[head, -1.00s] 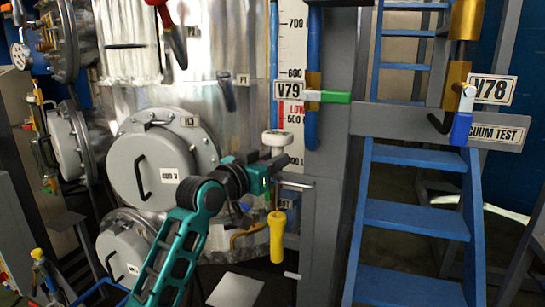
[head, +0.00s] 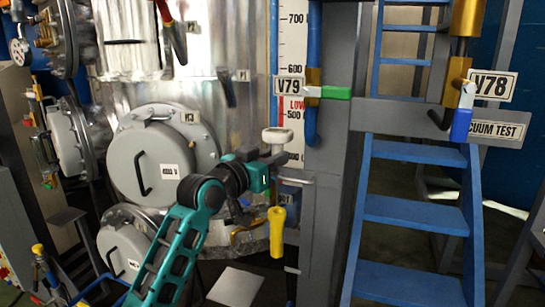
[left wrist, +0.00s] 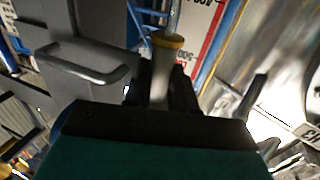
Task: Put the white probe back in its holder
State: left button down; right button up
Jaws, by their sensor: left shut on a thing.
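My left gripper (head: 281,158) is in the middle of the head view, in front of the grey post and beside the metal vessel. It is shut on a small pale object with a wide round top, probably the white probe (head: 276,135). The round top stands above the fingers. In the left wrist view the probe (left wrist: 165,44) shows a yellowish rim and sits between the dark fingers of the left gripper (left wrist: 161,80). Its lower end is hidden by the gripper. I cannot pick out the holder with certainty. My right gripper is not in view.
A yellow handle (head: 277,232) hangs just below my left gripper. A grey bar handle (head: 295,181) is close by on the right, also near in the left wrist view (left wrist: 85,62). Blue steps (head: 415,213) stand to the right. A round vessel hatch (head: 150,165) is left.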

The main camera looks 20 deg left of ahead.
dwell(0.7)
pick_arm(q)
jog(key=shift+p, duration=0.35)
jog(key=shift+p, duration=0.3)
dwell(0.3)
jog(key=shift+f+b, duration=2.75)
jog(key=shift+f, duration=2)
jog(key=c, duration=0.8)
grip_release()
jog(key=shift+c, duration=0.2)
jog(key=v, duration=1.3)
